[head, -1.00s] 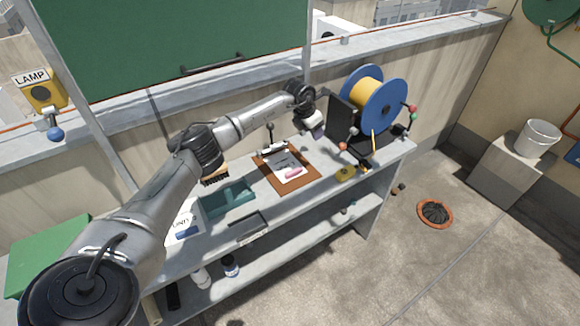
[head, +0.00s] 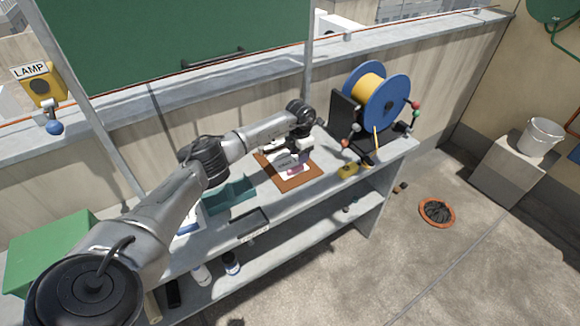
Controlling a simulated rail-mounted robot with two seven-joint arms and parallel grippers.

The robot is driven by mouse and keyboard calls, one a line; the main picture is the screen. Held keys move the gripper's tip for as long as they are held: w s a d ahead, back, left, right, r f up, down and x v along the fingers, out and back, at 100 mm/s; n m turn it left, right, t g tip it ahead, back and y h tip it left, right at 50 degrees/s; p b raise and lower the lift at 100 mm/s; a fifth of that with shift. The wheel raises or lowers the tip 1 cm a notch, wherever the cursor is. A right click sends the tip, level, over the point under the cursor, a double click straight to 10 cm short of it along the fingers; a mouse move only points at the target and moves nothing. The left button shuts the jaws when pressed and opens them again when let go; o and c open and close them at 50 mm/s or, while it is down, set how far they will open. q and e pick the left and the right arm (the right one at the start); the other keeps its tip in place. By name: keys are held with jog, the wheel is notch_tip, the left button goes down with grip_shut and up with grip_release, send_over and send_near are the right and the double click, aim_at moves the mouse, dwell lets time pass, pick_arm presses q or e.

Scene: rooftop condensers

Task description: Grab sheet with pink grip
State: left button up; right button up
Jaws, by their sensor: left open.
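The white sheet (head: 284,166) lies on a brown clipboard (head: 300,183) on the grey workbench. Its pink grip (head: 294,171) shows in part, close below my fingers. My left gripper (head: 303,159) points down over the clipboard, open, with its fingers at or just above the pink grip. I cannot tell whether they touch it. The wrist and hand hide the upper right part of the sheet. My right gripper is not in view.
A blue reel with yellow line (head: 392,103) on a black stand is just right of the clipboard. A yellow object (head: 347,171) lies near the bench edge. A teal tray (head: 231,196) sits to the left. A wall backs the bench.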

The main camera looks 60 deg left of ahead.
aim_at(286, 160)
pick_arm(q)
jog(key=shift+d+f+b, duration=0.15)
jog(key=shift+f+b, duration=0.5)
jog(key=shift+f, duration=2.1)
jog(key=shift+c, duration=0.5)
grip_shut()
